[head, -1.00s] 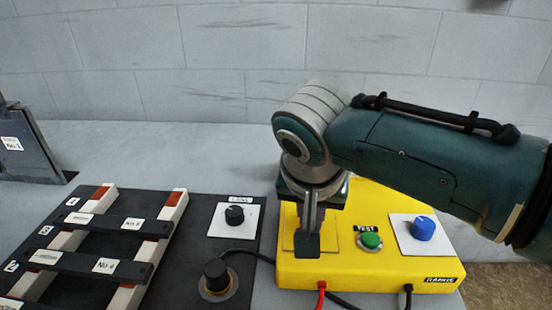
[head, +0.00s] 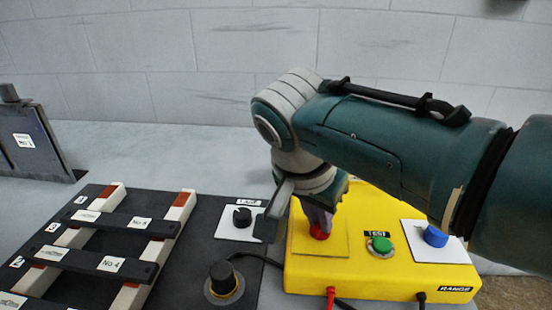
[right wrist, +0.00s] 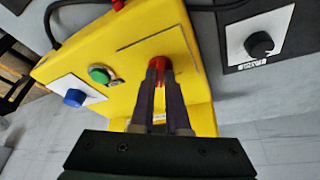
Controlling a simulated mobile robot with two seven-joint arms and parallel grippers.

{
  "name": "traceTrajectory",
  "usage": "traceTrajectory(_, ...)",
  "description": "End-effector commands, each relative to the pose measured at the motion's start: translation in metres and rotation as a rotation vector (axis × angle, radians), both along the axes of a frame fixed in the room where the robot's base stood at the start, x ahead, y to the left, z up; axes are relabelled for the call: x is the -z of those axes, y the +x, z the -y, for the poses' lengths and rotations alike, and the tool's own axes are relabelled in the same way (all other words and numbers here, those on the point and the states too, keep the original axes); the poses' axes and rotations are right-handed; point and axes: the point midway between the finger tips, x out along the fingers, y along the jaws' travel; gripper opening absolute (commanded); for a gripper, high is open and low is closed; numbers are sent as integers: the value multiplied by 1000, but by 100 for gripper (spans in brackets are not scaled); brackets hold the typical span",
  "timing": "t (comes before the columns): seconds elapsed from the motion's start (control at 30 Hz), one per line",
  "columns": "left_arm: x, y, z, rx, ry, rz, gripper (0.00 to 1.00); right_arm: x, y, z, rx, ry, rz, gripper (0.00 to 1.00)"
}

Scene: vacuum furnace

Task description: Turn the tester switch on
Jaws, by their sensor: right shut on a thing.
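The yellow tester box (head: 345,272) stands at the right on the table in the head view. It also fills the middle of the right wrist view (right wrist: 92,48). A small red switch (head: 320,235) sits on the panel on the tester's left part. My right gripper (right wrist: 160,68) points down at it and is shut on the red switch, whose red top (right wrist: 170,60) shows at the fingertips. The fingers partly hide the switch. The green TEST button (head: 381,244) and the blue RANGE knob (head: 436,237) are beside it, clear of the fingers. My left gripper is out of view.
A black board at the left carries a rack (head: 160,227) with labelled dark bars. A red plug (head: 331,297) and black cables are at the tester's front. A wall stands behind.

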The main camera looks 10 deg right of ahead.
Motion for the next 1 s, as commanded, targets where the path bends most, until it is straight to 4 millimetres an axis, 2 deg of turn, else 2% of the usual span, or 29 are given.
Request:
traceTrajectory(0.13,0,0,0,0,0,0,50,1,0,1,3,-1,-1,0)
traceTrajectory(0.17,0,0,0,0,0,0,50,1,0,1,3,-1,-1,16)
traceTrajectory(0.4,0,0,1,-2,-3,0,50,0,0,1,1,0,0,43)
traceTrajectory(0.73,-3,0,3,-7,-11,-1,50,-5,-1,-1,-1,1,1,44)
traceTrajectory(1.0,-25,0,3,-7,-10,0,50,-47,-12,-14,-1,3,3,44)
